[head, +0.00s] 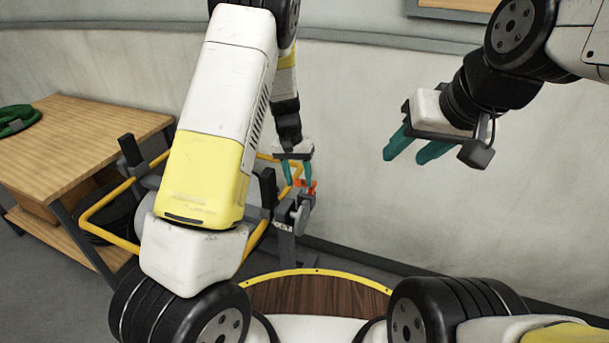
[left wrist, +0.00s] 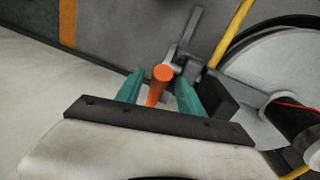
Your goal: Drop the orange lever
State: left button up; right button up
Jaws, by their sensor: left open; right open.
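The orange lever (head: 309,186) is on a grey post fixture (head: 284,222) near the wall in the head view. In the left wrist view the orange lever (left wrist: 160,85) points up between the fingers, its round end toward the camera. My left gripper (head: 297,174) is open around the lever, with one teal finger on each side; the left wrist view shows both fingers (left wrist: 160,95) apart from it. My right gripper (head: 410,152) is open and empty, raised in front of the wall. My left arm hides part of the scene behind it.
A yellow tubular frame (head: 112,206) stands behind my left arm. A wooden table (head: 90,140) with a green coil (head: 18,118) stands at the left. The curved pale wall (head: 360,110) is close behind the fixture. A pale round drum (left wrist: 290,70) shows beside the lever.

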pick_arm(q)
jog(key=f, duration=0.4)
jog(key=shift+d+f, duration=0.35)
jog(key=shift+f, duration=0.05)
jog(key=shift+c, duration=0.3)
grip_shut()
dwell(0.8)
